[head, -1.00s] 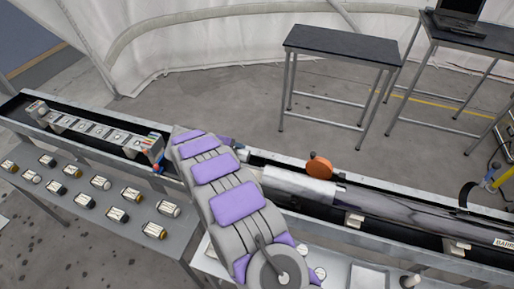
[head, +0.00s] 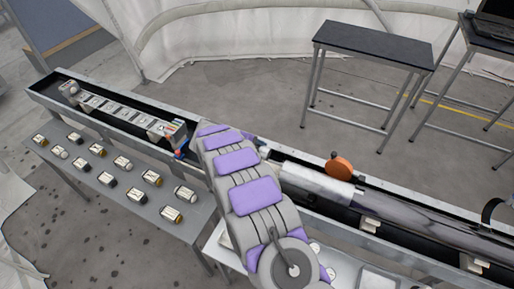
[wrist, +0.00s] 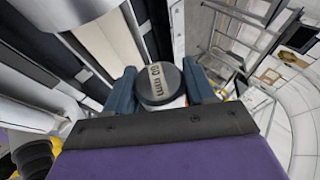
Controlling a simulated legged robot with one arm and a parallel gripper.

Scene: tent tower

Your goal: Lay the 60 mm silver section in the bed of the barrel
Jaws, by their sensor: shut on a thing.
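In the wrist view, my gripper (wrist: 160,90) is shut on a short round section (wrist: 161,72). Its end cap is dark grey, with a pale label reading 60 mm. The blue fingers are on either side of it. In the head view my arm covers the middle of the long trough, and I cannot make out the gripper or the held section. The barrel (head: 410,222) is a long grey tube lying in the trough to the right of my arm, with a pale silver sleeve (head: 318,184) at its near end. The bed beside my arm is partly hidden.
A side table (head: 112,199) on the left holds several small labelled cylinders. A slotted rack (head: 112,108) lies in the trough's left part. A dark-topped table (head: 372,45) stands behind, with open floor between.

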